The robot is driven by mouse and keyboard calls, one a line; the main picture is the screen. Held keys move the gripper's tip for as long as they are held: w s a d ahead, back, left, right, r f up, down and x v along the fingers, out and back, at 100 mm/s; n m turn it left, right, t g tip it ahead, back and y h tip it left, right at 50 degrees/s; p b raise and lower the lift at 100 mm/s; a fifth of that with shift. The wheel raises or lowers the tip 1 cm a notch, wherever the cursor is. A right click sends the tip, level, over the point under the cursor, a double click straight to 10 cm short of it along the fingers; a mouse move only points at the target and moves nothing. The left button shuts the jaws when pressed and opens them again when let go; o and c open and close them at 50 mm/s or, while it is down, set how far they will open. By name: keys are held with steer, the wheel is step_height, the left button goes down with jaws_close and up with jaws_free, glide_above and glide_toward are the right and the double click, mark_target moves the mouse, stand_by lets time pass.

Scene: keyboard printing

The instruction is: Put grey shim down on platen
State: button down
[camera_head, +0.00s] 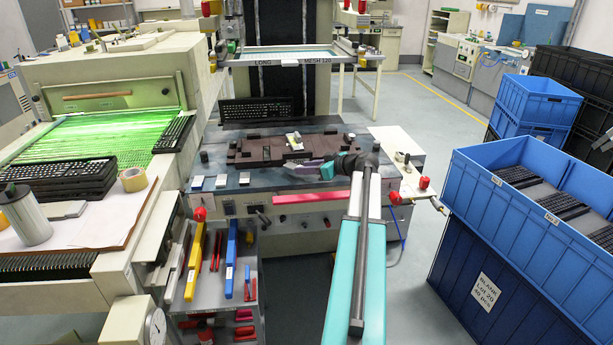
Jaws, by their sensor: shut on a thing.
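The press bed, which I take to be the platen (262,178), is a dark blue-grey surface in the middle of the view, with a dark brown fixture (248,152) on it. My gripper (300,167) reaches in from the right over the front part of the bed and points left, just in front of the fixture. It is shut on a small piece that I take to be the grey shim; the piece is hard to tell apart from the purple-grey fingertips. I cannot tell whether it touches the surface.
Small pale blocks (221,181) lie along the bed's front left edge. A small yellow-and-white piece (293,140) is on the fixture. A black keyboard (257,110) stands behind, below a screen frame (290,60). A red bar (310,197) runs along the front. Blue crates (500,225) stand at right.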

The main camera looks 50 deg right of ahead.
mark_target(306, 181)
steer(key=shift+f+p, duration=0.35)
steer(key=shift+f, duration=1.2)
steer(key=shift+f, duration=0.15)
steer(key=c, duration=1.4)
jaws_free()
steer(key=shift+o, duration=0.2)
steer(key=shift+r, duration=0.25)
steer(key=b+v, duration=0.1)
steer(key=v, duration=1.1)
steer(key=shift+f+b, duration=0.1)
steer(key=shift+b, duration=0.3)
